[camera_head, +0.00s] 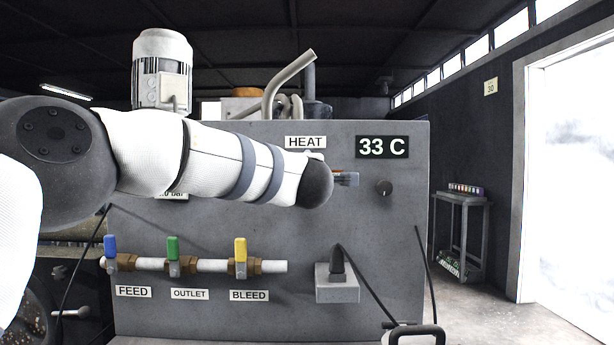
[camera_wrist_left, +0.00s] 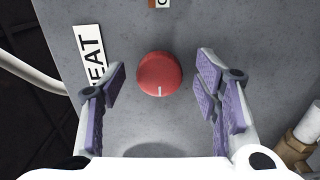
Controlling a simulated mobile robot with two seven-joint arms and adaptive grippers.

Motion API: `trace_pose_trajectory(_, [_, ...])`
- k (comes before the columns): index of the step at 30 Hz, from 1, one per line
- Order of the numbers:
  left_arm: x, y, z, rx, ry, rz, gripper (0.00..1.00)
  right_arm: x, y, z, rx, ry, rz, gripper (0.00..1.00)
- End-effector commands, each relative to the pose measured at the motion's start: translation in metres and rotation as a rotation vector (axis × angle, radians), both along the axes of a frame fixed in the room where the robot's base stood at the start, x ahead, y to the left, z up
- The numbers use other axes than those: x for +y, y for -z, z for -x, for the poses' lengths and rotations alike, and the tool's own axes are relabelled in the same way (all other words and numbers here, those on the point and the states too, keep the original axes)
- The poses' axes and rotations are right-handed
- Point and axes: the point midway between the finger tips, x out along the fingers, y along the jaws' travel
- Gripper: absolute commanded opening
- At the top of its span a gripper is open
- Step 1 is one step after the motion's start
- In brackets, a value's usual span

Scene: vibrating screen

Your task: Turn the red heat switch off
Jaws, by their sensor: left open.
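The red heat switch (camera_wrist_left: 159,74) is a round knob on the grey panel, with a white mark pointing to the bottom of the left wrist view. My left gripper (camera_wrist_left: 160,80) is open, with one purple-padded finger on either side of the knob; a gap shows on both sides. The HEAT label (camera_wrist_left: 89,68) is beside it, and also shows in the head view (camera_head: 305,142). There, my left arm hides the knob and the gripper. A small red-and-grey plate (camera_head: 345,178) shows just beyond the arm's end. My right gripper is not identifiable in view.
The panel also carries a 33 C display (camera_head: 383,147), a small black knob (camera_head: 384,187), and blue (camera_head: 110,246), green (camera_head: 173,248) and yellow (camera_head: 240,250) valve handles below. A grey box with a black lever (camera_head: 337,285) protrudes lower right.

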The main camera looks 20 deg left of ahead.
Motion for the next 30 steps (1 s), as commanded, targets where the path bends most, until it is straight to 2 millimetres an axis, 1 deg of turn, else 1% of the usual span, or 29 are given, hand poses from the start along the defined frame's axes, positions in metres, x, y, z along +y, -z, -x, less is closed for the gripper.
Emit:
trace_pose_trajectory(2, [-0.003, -0.001, 0.009, 0.000, 0.002, 0.000, 0.57, 0.000, 0.000, 0.000, 0.000, 0.000, 0.000, 0.40])
trace_pose_trajectory(4, [-0.007, -0.002, 0.023, 0.000, 0.002, -0.001, 0.57, 0.000, 0.000, 0.000, 0.000, 0.000, 0.000, 0.40])
trace_pose_trajectory(9, [-0.020, -0.002, 0.069, -0.002, 0.003, -0.001, 0.57, 0.000, 0.000, 0.000, -0.001, 0.000, 0.000, 0.40])
trace_pose_trajectory(12, [-0.026, -0.002, 0.091, -0.003, 0.001, -0.002, 0.57, 0.000, 0.000, 0.000, 0.000, 0.000, 0.000, 0.40])
trace_pose_trajectory(15, [-0.030, -0.001, 0.105, -0.001, 0.000, 0.001, 0.57, 0.000, 0.000, 0.000, 0.000, 0.000, 0.000, 0.40])
trace_pose_trajectory(20, [-0.033, 0.000, 0.114, -0.001, 0.000, 0.000, 0.57, 0.000, 0.000, 0.000, 0.000, 0.000, 0.000, 0.40])
trace_pose_trajectory(30, [-0.033, -0.001, 0.114, -0.001, 0.000, 0.000, 0.57, 0.000, 0.000, 0.000, 0.000, 0.000, 0.000, 0.40])
